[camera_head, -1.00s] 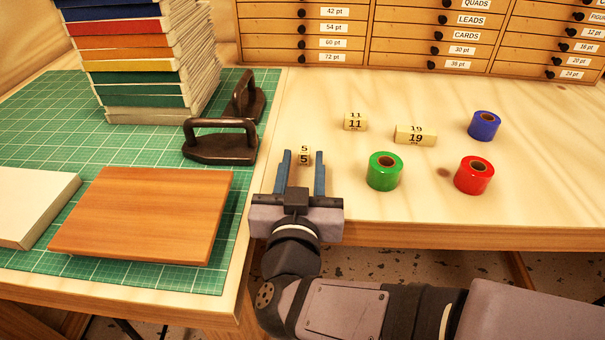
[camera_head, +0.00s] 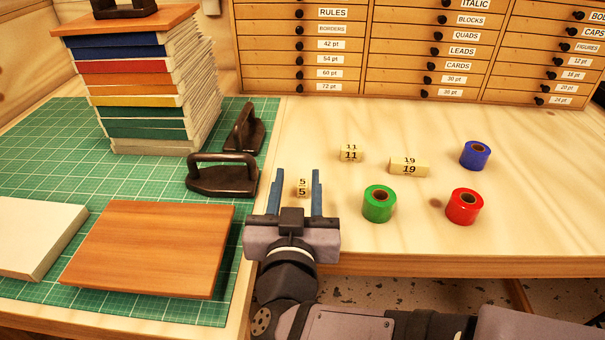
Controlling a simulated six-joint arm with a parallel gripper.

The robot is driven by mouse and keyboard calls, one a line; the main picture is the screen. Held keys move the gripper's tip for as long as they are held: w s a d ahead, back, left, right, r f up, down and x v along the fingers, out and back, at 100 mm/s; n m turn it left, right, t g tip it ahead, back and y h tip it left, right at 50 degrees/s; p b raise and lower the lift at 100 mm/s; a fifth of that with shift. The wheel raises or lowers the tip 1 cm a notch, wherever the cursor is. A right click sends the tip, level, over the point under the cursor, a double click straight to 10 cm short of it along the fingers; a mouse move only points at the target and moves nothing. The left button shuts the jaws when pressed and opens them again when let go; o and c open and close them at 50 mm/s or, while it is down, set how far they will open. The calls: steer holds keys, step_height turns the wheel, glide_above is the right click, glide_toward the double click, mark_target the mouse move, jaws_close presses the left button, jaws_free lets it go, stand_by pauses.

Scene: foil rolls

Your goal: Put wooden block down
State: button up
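A small pale wooden block marked 5 (camera_head: 302,188) sits on the light wooden table, close to its left side. My gripper (camera_head: 297,186) is open, with its two blue fingers on either side of this block. Gaps show between the block and both fingers, so it does not look clamped. The fingers' height above the table is hard to tell. Two more pale blocks, marked 11 (camera_head: 350,154) and 19 (camera_head: 409,167), lie farther back to the right.
Green (camera_head: 379,204), red (camera_head: 464,207) and blue (camera_head: 475,155) foil rolls stand at right. A green mat (camera_head: 60,175) at left bears a brown board (camera_head: 150,247), a white slab (camera_head: 35,235), stacked books (camera_head: 140,85) and dark handled weights (camera_head: 222,178). Drawers (camera_head: 400,50) stand behind.

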step_height(320, 180, up, 4)
steer(key=p, duration=0.4)
steer(key=g, duration=0.4)
glide_toward(302, 186)
steer(key=shift+w+a+f, duration=0.15)
steer(key=shift+w+f, duration=0.4)
steer(key=shift+w, duration=0.05)
steer(key=shift+w+a+f, duration=0.15)
steer(key=shift+w+f, duration=0.4)
steer(key=shift+w, duration=0.05)
steer(key=shift+w+d+f, duration=0.1)
steer(key=shift+w, duration=0.5)
steer(key=shift+w+f+p, duration=0.25)
steer(key=shift+w+p, duration=0.15)
steer(key=shift+w, duration=0.05)
steer(key=w+p, duration=0.2)
steer(key=p, duration=0.1)
steer(key=shift+w+d, duration=0.1)
steer(key=shift+w, duration=0.25)
steer(key=shift+x, duration=0.95)
steer(key=shift+w+f, duration=0.3)
steer(key=shift+w, duration=0.05)
steer(key=shift+c, duration=0.7)
